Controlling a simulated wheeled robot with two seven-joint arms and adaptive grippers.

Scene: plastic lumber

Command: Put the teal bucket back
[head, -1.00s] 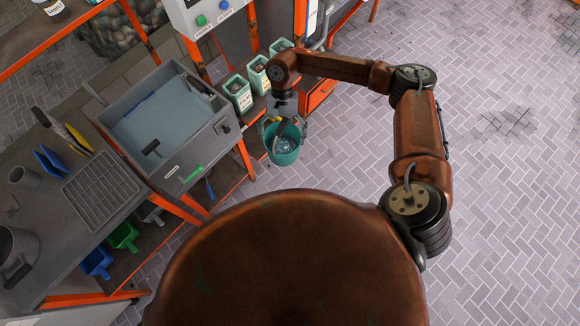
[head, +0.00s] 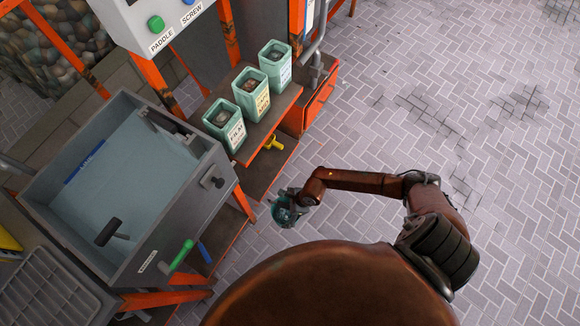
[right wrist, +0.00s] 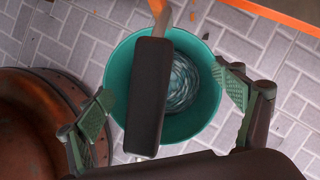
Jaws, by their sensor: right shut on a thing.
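The teal bucket (head: 284,213) hangs from my right gripper (head: 289,195), over the floor just in front of my body in the head view. In the right wrist view I look down into the bucket (right wrist: 122,80), which has a bundle of pale grey-teal strands inside. A dark bar (right wrist: 150,95) crosses above its opening. The green finger pads of my right gripper (right wrist: 165,108) show on both sides of the bucket. The exact contact is hard to see. My left gripper is out of view.
Three labelled pale-green bins (head: 250,93) stand on an orange-framed shelf. A yellow object (head: 273,143) lies on the lower shelf. The brick floor (head: 420,90) at right is clear.

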